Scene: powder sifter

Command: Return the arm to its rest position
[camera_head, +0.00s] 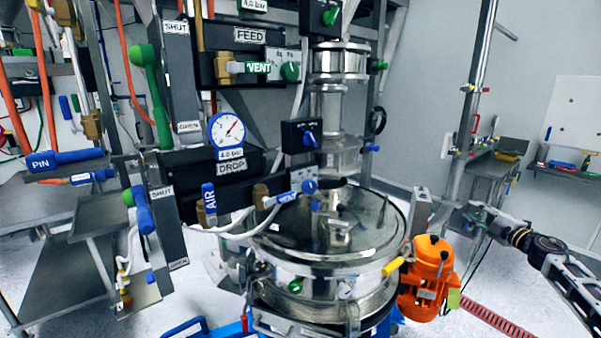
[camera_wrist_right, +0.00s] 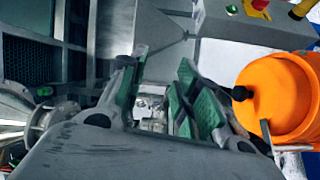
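My right arm comes in from the right edge of the head view. Its gripper (camera_head: 472,214) is in the air to the right of the sifter (camera_head: 335,250) and the orange motor (camera_head: 428,278), apart from both. In the right wrist view, the two green-padded fingers of the right gripper (camera_wrist_right: 160,85) stand apart with nothing between them. The orange motor also shows close on the right of that view (camera_wrist_right: 280,100), beyond the fingers. My left gripper is not in view.
A control panel with a gauge (camera_head: 227,130), a green-handled lever (camera_head: 150,90) and blue handles stands left of the sifter. A metal post (camera_head: 470,110) rises behind my right gripper. A bench (camera_head: 495,165) stands at the back right. Floor is open at the lower right, with a red grating (camera_head: 495,318).

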